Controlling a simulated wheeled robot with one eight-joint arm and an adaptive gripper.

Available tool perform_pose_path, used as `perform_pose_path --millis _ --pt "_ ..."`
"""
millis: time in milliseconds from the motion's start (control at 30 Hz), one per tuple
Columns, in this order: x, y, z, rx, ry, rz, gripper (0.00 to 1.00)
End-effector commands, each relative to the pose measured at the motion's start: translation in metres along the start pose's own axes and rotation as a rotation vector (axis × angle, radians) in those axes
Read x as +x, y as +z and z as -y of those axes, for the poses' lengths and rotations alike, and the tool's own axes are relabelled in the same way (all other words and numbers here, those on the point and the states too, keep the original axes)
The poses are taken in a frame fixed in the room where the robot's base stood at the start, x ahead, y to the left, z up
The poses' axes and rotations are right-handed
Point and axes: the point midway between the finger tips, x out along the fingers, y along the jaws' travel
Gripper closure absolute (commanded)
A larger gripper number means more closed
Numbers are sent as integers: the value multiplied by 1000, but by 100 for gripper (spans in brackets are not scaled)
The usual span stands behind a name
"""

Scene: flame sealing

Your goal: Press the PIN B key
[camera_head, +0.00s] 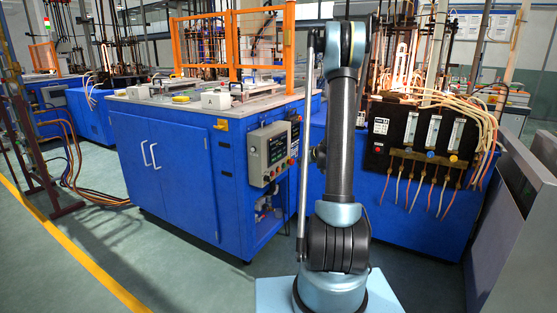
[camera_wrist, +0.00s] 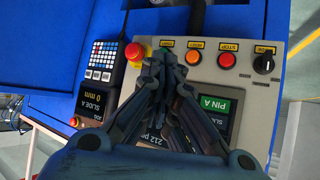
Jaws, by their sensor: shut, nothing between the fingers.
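The grey control panel (camera_wrist: 235,80) fills the middle of the wrist view, and it also shows on the blue cabinet in the head view (camera_head: 256,158). My gripper (camera_wrist: 160,58) is shut and empty over the panel, with its fingertips near the row of buttons. I cannot tell whether the tips touch the panel. A green label reading PIN A (camera_wrist: 209,104) shows on a dark display to the right of the fingers. I can read no PIN B key; the fingers cover part of the panel. In the head view the gripper cannot be made out.
A red mushroom button (camera_wrist: 135,52) is just left of the fingertips. Two round red-orange buttons, the right one (camera_wrist: 226,60) under STOP, and a black knob (camera_wrist: 263,63) lie to the right. A keypad (camera_wrist: 103,55) and SLIDE A display (camera_wrist: 93,103) are left.

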Motion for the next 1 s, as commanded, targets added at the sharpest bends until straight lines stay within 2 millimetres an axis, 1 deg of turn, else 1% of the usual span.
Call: perform_pose_path --millis 333,467,1000 --pt "0 0 0 0 0 0 100" --pt "5 -4 3 -1 0 1 100" --pt "47 -34 34 0 -1 1 100"
